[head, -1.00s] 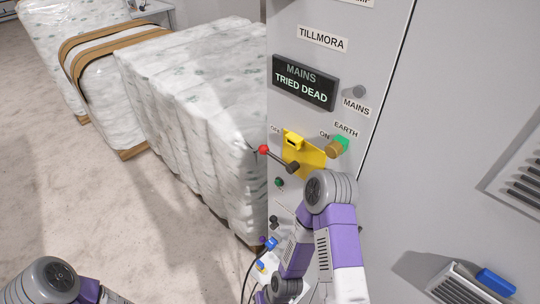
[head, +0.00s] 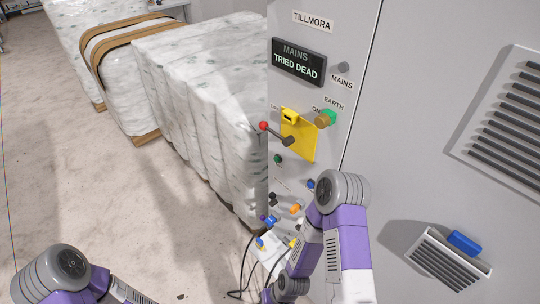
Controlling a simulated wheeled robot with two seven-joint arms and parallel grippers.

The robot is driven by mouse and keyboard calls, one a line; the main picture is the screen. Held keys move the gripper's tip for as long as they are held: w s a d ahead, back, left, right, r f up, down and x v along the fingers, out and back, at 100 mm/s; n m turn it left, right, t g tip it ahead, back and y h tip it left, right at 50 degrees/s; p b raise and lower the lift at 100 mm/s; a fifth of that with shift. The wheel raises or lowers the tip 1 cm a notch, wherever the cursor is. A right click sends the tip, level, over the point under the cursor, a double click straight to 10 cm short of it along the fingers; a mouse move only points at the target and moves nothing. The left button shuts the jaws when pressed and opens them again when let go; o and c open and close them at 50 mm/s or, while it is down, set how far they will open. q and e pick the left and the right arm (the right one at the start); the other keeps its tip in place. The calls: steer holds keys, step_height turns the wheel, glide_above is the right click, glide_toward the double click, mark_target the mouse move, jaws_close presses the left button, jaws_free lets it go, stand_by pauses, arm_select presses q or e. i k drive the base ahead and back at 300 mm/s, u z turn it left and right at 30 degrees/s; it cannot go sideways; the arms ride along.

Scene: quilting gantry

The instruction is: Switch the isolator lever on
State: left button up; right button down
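The isolator lever (head: 279,134) is a dark arm with a red ball at its left end, on a yellow plate (head: 303,142) on the grey cabinet front. The red ball points left, toward the OFF label; the ON label is at the plate's upper right. A black display (head: 299,63) above reads MAINS TRIED DEAD. My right arm stands in front of the cabinet's lower part, below and right of the lever, apart from it. My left arm is at the bottom left. Neither gripper shows.
A brass and green piece (head: 326,119) sits by the EARTH label. Several coloured knobs and a hanging black cable are lower on the cabinet. Wrapped bales (head: 200,95) stand close left of the cabinet. A vented box (head: 449,266) juts out at lower right. Floor at left is clear.

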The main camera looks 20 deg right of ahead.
mark_target(274, 133)
steer(key=k, duration=0.15)
steer(key=u, duration=0.95)
steer(key=i, duration=0.6)
steer(key=z, duration=1.45)
